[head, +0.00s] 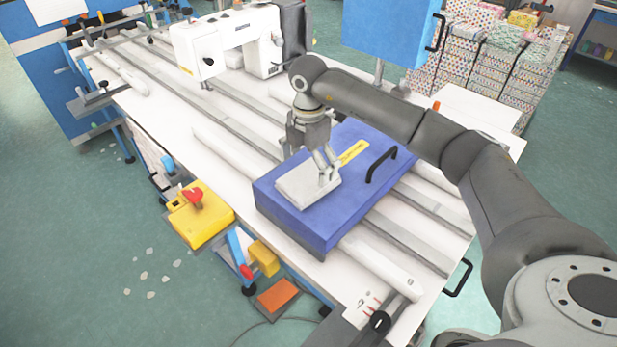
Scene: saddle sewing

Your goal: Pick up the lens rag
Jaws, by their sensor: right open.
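The lens rag seems to be the light grey folded cloth (302,190) lying on top of the blue case (290,217), near its left end. My right gripper (328,178) is directly over the right part of the cloth, fingers pointing down and apart. The fingertips overlap the cloth in the picture; I cannot tell whether they touch it. My left gripper is not in view.
The blue case has a black handle (381,164) just right of my right gripper. A white sewing machine (228,45) stands at the back of the table. A blue box (395,30) on a post rises behind my arm. Rails and rollers cross the white table (150,112).

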